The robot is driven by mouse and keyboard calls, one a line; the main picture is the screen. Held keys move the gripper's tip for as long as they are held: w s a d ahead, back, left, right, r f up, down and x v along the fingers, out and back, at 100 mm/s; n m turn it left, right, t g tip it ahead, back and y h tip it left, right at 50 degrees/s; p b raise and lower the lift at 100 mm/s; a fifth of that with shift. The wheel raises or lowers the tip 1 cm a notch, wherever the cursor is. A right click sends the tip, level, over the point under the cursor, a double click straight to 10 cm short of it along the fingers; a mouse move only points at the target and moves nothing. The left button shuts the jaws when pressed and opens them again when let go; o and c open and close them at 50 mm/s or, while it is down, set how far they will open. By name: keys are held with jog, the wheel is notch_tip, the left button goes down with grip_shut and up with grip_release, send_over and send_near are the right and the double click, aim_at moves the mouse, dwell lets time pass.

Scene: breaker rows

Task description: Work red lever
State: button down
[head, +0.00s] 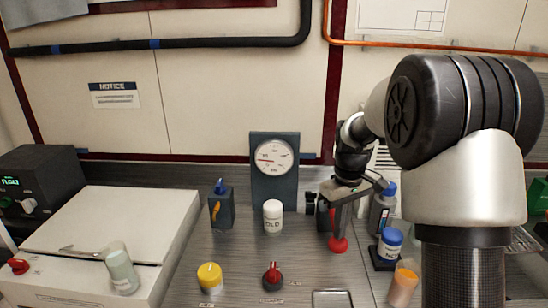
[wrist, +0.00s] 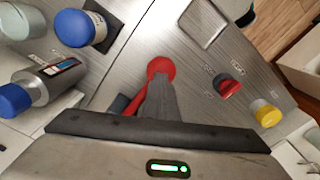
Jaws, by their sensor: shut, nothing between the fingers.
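My gripper (head: 340,228) is shut and empty, pointing down right at the red knob. In the wrist view its fingers (wrist: 167,90) overlap the knob's lower edge. I cannot tell whether they touch it. The lever's base is mostly hidden behind my gripper.
A gauge panel (head: 274,165) and a white bottle (head: 273,216) stand left of the lever. Blue-capped bottles (head: 390,245) stand close on the right. A red-and-black knob (head: 272,276) and a yellow knob (head: 209,275) sit in front, with bare worktop between.

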jog(key=shift+r+p, duration=1.85)
jog(key=shift+r, duration=0.8)
jog(key=shift+f+b, duration=2.45)
jog(key=shift+f, duration=1.55)
jog(key=shift+w+r, duration=0.1)
jog(key=shift+r, duration=0.05)
notch_tip(320, 180, up, 8)
jog(key=p, duration=0.6)
jog(key=shift+f, duration=0.2)
jog(key=shift+f, duration=0.1)
